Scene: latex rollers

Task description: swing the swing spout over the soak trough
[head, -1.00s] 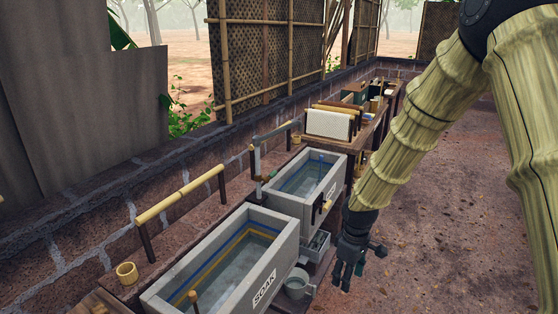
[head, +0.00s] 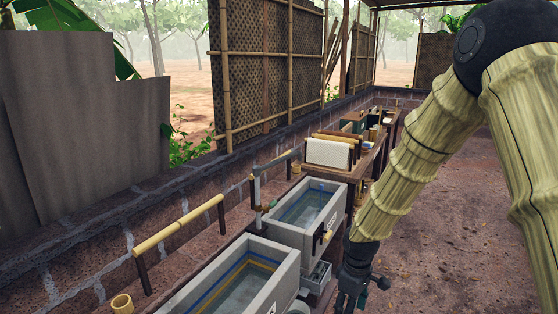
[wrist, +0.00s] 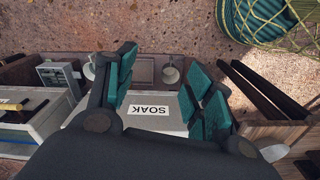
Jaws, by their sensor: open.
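The soak trough (head: 205,285) is a grey stone basin with water, at the bottom of the head view, its near end cut off. In the wrist view its SOAK-marked wall (wrist: 152,123) lies between my fingers in the picture. The swing spout (head: 257,190) is a thin grey pipe on a post behind the troughs, near where they meet. Its upper arm slants toward the back right, beside the far trough rather than over the soak trough. My gripper (head: 351,298) hangs right of the troughs, apart from the spout. Its teal-padded fingers (wrist: 163,88) are spread and empty.
A second grey trough (head: 310,207) stands beyond the soak trough. A bamboo rail (head: 180,225) and yellow cup (head: 122,304) are on the left. A rack with a white sheet (head: 328,152) stands farther back. The dirt floor at right (head: 440,235) is clear.

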